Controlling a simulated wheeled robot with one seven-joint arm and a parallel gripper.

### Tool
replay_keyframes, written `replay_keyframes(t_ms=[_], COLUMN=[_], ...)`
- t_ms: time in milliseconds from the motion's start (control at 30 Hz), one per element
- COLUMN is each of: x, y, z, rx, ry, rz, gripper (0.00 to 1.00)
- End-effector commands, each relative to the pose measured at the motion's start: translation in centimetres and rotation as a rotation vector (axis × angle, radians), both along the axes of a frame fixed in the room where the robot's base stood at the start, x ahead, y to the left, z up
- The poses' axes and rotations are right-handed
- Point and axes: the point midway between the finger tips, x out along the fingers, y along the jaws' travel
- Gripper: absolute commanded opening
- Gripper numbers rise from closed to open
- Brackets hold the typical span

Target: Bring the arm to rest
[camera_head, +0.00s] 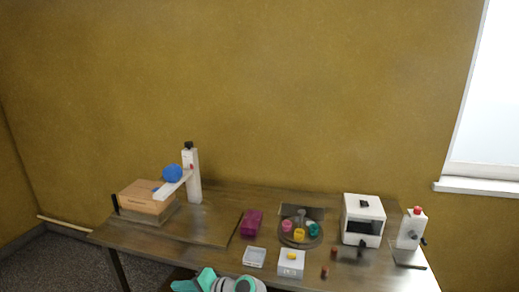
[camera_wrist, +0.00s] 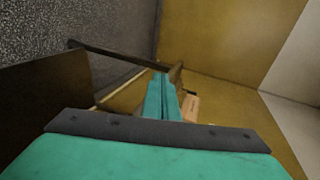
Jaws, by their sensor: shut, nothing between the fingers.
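My gripper (camera_wrist: 162,85) shows in the wrist view as teal fingers pressed together, with nothing between them. In that view it points toward the ochre wall and a table edge, and part of a light wooden block shows just beyond the fingers. In the head view, teal and white parts of my arm show at the bottom middle, at the table's front edge. They look low and in front of the table (camera_head: 215,225). Most of the arm is out of view there, and I cannot tell whether any part touches the table.
A wooden block (camera_head: 146,195) and a white post (camera_head: 192,175) with a blue ball (camera_head: 172,173) stand at left. A magenta block (camera_head: 251,223), a clear dish (camera_head: 254,257), a white box (camera_head: 291,264) and a round tray (camera_head: 286,241) lie mid-table. A white machine (camera_head: 363,212) stands right.

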Motion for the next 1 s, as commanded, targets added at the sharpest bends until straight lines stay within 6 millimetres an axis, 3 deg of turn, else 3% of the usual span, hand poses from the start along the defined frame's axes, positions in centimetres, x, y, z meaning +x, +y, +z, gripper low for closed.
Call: replay_keyframes(t_ms=[267, 467, 700, 1000], x=[-0.9, -3.1, -8.0, -16.1], y=[-3.9, -8.5, -14.3, -21.0], z=[-5.8, -12.1, -18.7, -23.0], rx=[-0.088, -0.205, -0.379, -0.593], ry=[-0.023, -0.068, -0.157, -0.293], rz=[-0.12, -0.245, -0.378, -0.494], gripper=[0.0, 0.0, 0.0, 0.0])
